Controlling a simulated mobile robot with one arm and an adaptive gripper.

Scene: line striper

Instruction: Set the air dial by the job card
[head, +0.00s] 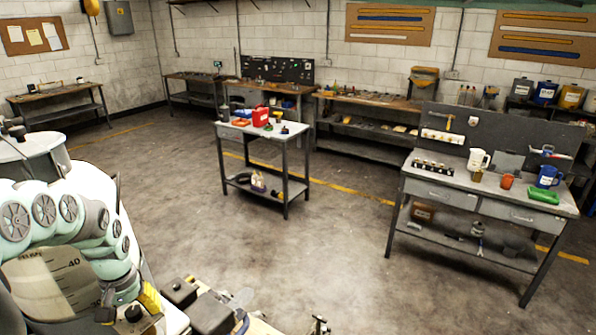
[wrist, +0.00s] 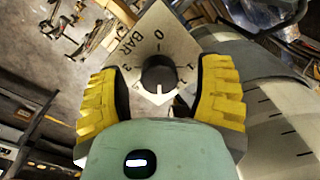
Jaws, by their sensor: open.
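The air dial is a round black knob (wrist: 158,75) on a pale plate (wrist: 172,35) marked "BAR" with numbers around it. A white pointer mark shows at the knob's lower edge in the wrist view. My gripper (wrist: 162,82) has its yellow-padded fingers apart, one on each side of the knob, with gaps between pads and knob. In the head view my gripper (head: 140,305) is at the lower left beside the tank, and one yellow pad shows. I cannot pick out a job card for certain.
A pale tank (head: 50,283) with a scale marked 40 stands behind my arm. A small trolley table (head: 262,132) with a red can stands mid-room. A grey workbench (head: 485,190) with jugs and cups is at the right. The floor between is clear.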

